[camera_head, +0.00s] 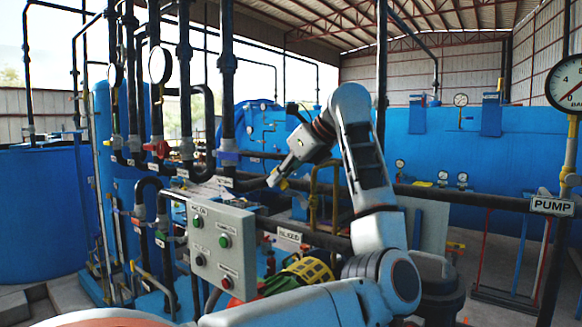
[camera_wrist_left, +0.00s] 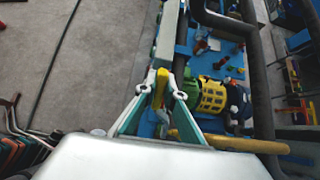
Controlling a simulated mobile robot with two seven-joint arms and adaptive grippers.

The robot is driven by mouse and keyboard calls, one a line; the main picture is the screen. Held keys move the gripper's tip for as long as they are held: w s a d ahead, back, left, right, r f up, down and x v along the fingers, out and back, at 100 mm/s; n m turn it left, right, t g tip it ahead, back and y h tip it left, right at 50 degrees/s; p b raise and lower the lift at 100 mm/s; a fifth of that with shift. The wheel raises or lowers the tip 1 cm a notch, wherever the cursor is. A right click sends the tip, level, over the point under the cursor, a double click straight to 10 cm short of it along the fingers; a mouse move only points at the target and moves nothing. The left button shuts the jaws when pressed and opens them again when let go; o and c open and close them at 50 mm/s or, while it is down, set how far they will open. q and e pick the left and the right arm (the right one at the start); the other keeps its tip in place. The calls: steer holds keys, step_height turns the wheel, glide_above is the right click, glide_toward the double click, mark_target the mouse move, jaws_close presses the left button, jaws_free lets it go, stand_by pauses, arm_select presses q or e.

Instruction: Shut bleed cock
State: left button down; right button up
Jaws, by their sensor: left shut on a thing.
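A small yellow lever (camera_wrist_left: 161,86), which looks like the bleed cock's handle, stands between my left gripper's fingertips in the left wrist view. My left gripper (camera_wrist_left: 163,95) is shut on it, with one finger on each side. In the head view, the left gripper (camera_head: 275,181) is at the dark horizontal pipe, behind and above the grey control box, and a bit of yellow (camera_head: 283,185) shows at its tip. The cock's body is mostly hidden, so its exact angle is hard to tell. My right gripper is in neither view.
The grey control box (camera_head: 222,250) with buttons stands close in front of the pipes. A yellow-caged motor (camera_head: 308,270) lies below the arm and shows in the left wrist view (camera_wrist_left: 212,95). A yellow pipe (camera_wrist_left: 230,143) crosses near the gripper. A PUMP sign (camera_head: 552,206) hangs at right.

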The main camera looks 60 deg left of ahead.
arm_select(q)
step_height(320, 180, down, 7)
steer(key=a+t+h, duration=0.2)
steer(key=t+h, duration=0.1)
steer(key=h, duration=0.6)
steer(key=shift+s+a+r+p, duration=0.15)
steer(key=shift+s+a+p, duration=0.25)
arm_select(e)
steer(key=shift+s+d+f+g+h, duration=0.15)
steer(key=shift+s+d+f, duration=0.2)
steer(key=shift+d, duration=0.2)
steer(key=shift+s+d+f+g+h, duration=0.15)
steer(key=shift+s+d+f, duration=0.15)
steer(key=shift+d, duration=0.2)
arm_select(q)
steer(key=c, duration=2.1)
jaws_free()
steer(key=shift+c, duration=0.2)
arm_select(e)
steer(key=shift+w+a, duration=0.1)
arm_select(q)
step_height(320, 180, up, 12)
